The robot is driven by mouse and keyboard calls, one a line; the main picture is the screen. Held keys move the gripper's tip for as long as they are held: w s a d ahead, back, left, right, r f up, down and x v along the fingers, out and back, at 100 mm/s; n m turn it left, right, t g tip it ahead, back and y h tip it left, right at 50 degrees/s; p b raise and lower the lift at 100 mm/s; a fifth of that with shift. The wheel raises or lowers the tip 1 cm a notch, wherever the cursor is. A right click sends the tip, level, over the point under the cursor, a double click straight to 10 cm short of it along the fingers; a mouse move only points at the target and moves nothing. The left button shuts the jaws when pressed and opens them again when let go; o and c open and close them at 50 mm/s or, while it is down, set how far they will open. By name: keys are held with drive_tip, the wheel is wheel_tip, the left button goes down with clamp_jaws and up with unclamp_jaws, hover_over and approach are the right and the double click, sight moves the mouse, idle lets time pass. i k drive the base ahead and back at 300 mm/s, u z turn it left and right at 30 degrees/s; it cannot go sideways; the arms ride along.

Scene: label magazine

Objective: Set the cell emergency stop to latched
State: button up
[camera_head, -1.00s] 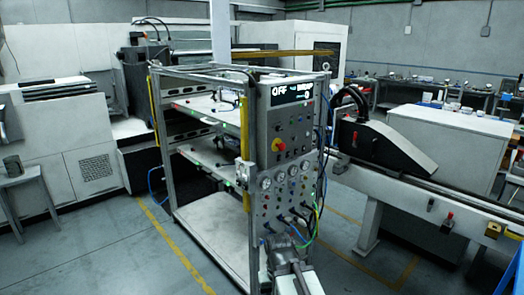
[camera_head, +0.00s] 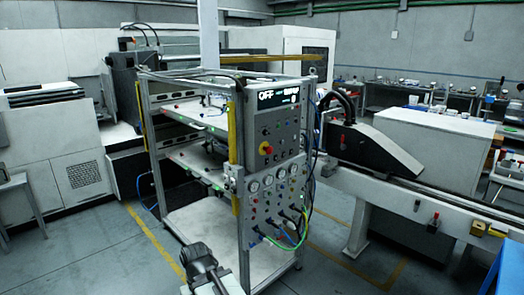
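The emergency stop looks like a red knob on a yellow ground (camera_head: 266,148), on the grey control panel (camera_head: 286,131) at the front of the metal rack. It is too small to tell whether it is pressed in or out. A dark display at the top of the panel reads "OFF", with smaller blurred text beside it. The end of my arm with my gripper (camera_head: 199,258) shows at the bottom, left of and below the panel. It is apart from the emergency stop. Its fingers are too small and dark to tell open from shut.
The rack (camera_head: 148,150) has shelves, yellow vertical strips and a lower plate with several gauges, cables and hoses hanging from it. A conveyor (camera_head: 420,190) with a black sloped cover stands to the right. A white machine (camera_head: 50,150) stands on the left. Grey floor is clear at the front left.

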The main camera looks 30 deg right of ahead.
sight(270, 150)
drive_tip(key=i, duration=0.9)
drive_tip(key=z, duration=0.05)
